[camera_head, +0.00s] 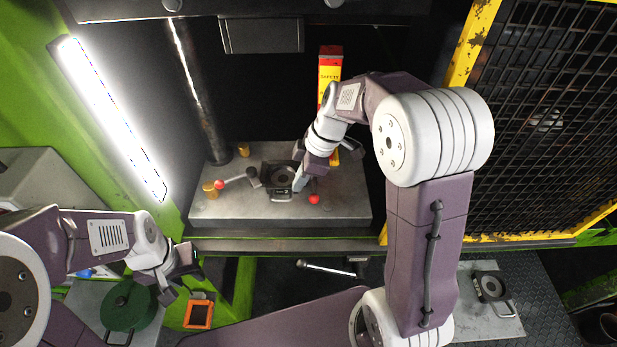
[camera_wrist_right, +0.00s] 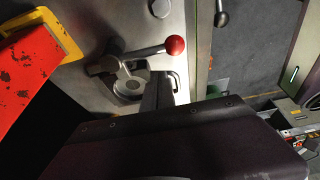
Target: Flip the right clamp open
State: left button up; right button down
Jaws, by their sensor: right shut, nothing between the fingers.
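The right clamp's red ball (camera_head: 314,199) shows at the right front of the die (camera_head: 282,178) on the press bed (camera_head: 345,210); my gripper hides much of this clamp. The left clamp's red-balled handle (camera_head: 219,184) points left. My right gripper (camera_head: 299,184) is shut and empty, low between the die and the right clamp; I cannot tell whether it touches either. The right wrist view shows a red-balled clamp handle (camera_wrist_right: 150,51) beside the die (camera_wrist_right: 130,86), but not clearly which clamp. My left gripper (camera_head: 181,278) is at lower left, away from the clamps; its finger gap is unclear.
A steel column (camera_head: 195,90) rises at the back left, and a yellow-framed mesh guard (camera_head: 545,120) is on the right. A rod-like tool (camera_head: 328,269) lies in front.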

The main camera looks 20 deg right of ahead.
jog(key=shift+s+d+f, duration=0.1)
jog(key=shift+s+d, duration=0.05)
jog(key=shift+d, duration=0.4)
jog(key=shift+s+d, duration=0.1)
jog(key=shift+d, duration=0.45)
jog(key=shift+s+d, duration=0.1)
jog(key=shift+s, duration=0.1)
pick_arm(q)
jog(key=shift+s+r, duration=0.15)
jog(key=shift+r, duration=0.45)
jog(key=shift+f, duration=0.1)
pick_arm(e)
jog(key=shift+w+f, duration=0.1)
jog(key=shift+d+n, duration=0.1)
jog(key=shift+n, duration=0.2)
pick_arm(q)
jog(key=shift+f, duration=0.3)
